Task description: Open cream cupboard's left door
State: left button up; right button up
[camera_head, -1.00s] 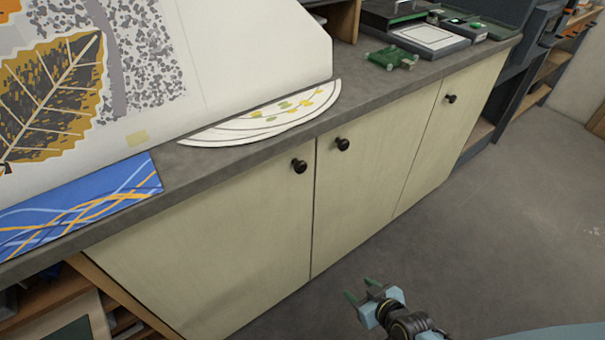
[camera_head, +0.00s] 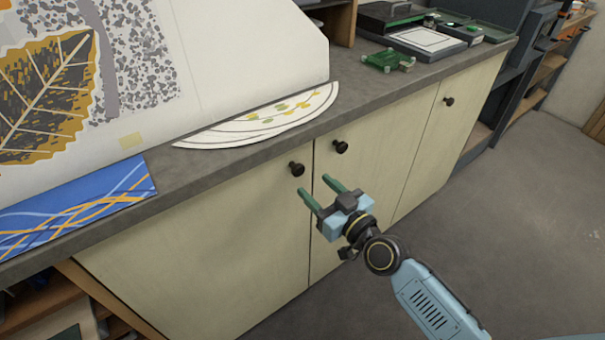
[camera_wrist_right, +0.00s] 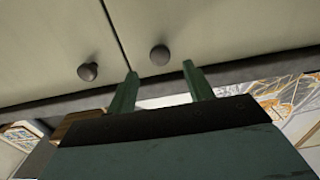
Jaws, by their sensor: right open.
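The cream cupboard's left door (camera_head: 200,240) is shut, flush with the door beside it. Its round dark knob (camera_head: 297,169) sits near the top right corner and also shows in the right wrist view (camera_wrist_right: 160,55), where the picture looks turned over. My right gripper (camera_head: 315,185) is open and empty, with two green fingers pointing at the cupboard front just below the knobs. In the right wrist view the left door's knob appears between and beyond the fingertips (camera_wrist_right: 159,70), not touching them. My left gripper is out of view.
The middle door's knob (camera_head: 340,147) is close on the right; in the wrist view it lies left of the fingers (camera_wrist_right: 88,71). A grey worktop (camera_head: 235,155) overhangs the doors, carrying a blue patterned sheet (camera_head: 75,205) and a half-round paper (camera_head: 255,120). The floor (camera_head: 530,220) is clear.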

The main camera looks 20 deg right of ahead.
aim_at(300, 172)
jog(key=x, duration=0.6)
grip_shut()
dwell(0.3)
